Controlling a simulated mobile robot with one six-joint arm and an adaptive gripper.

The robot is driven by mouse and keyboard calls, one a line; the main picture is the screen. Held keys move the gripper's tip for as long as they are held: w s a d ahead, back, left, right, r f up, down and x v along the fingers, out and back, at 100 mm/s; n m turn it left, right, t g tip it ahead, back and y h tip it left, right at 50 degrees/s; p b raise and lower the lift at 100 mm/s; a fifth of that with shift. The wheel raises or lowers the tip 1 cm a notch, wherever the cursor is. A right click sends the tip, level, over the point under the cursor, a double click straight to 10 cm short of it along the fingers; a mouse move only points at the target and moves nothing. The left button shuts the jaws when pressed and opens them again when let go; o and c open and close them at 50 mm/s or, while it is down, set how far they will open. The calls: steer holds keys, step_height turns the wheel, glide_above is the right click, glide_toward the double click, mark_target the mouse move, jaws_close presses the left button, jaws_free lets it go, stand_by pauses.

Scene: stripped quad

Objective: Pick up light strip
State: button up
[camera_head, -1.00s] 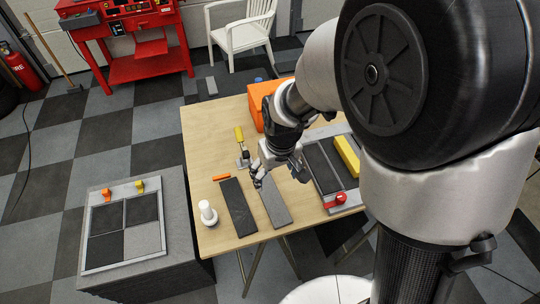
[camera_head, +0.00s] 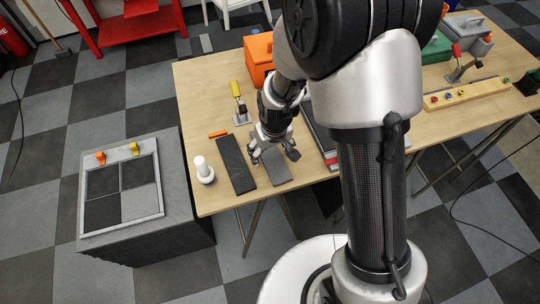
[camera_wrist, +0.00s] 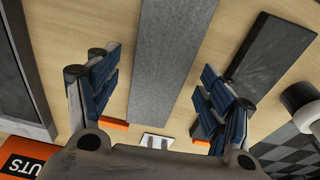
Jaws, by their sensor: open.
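The light strip (camera_head: 277,177) is a flat grey bar lying on the wooden table, to the right of the dark strip (camera_head: 236,164). My gripper (camera_head: 274,158) is over it, and its fingers hide part of it. In the wrist view, the light strip (camera_wrist: 172,45) runs between the two spread fingers of my gripper (camera_wrist: 160,80), with visible gaps on both sides. The dark strip (camera_wrist: 272,48) lies to the right, outside the right finger. My gripper is open and empty; its exact height above the strip is unclear.
A white knobbed post (camera_head: 203,171) stands left of the dark strip. An orange box (camera_head: 259,58) stands farther back. A panelled tray (camera_head: 88,226) sits on a grey block left of the table.

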steer(key=shift+f, duration=0.1)
steer(key=shift+c, duration=0.3)
steer(key=c, duration=1.2)
